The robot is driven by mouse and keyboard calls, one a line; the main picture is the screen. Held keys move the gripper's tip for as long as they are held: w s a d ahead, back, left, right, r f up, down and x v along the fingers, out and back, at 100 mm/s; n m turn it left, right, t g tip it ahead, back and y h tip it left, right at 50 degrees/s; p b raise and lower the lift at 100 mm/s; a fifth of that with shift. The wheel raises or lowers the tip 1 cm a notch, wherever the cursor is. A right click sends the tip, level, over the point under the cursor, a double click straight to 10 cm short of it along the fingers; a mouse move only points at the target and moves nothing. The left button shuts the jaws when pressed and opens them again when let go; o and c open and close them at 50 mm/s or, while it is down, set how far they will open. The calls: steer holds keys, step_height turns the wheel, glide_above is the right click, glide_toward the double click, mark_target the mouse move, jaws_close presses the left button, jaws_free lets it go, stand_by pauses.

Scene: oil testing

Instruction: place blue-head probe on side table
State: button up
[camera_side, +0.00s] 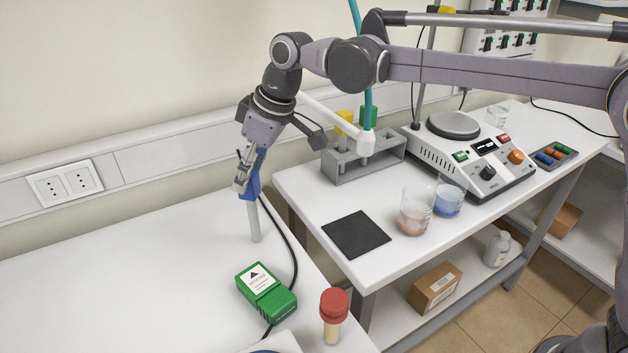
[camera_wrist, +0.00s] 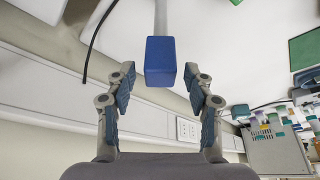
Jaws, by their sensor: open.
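The blue-head probe (camera_side: 254,215) stands upright on the side table (camera_side: 120,270), its grey shaft running down to the tabletop. Its blue head (camera_side: 252,184) is at the top, partly covered by my gripper (camera_side: 245,182). In the wrist view the blue head (camera_wrist: 160,62) lies between the fingertips of my gripper (camera_wrist: 159,76), with a visible gap on each side. The fingers are spread and do not appear to touch the head. The shaft shows beyond the head in that view.
A green box (camera_side: 266,290) with a black cable lies on the side table near the probe. A red-capped tube (camera_side: 333,312) stands at the front edge. The other table holds a grey rack (camera_side: 345,165), black mat (camera_side: 357,234), beakers and a hotplate (camera_side: 470,155). The side table's left is clear.

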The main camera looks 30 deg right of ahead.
steer(key=v, duration=0.6)
steer(key=shift+r, duration=0.3)
steer(key=shift+s+d, duration=0.1)
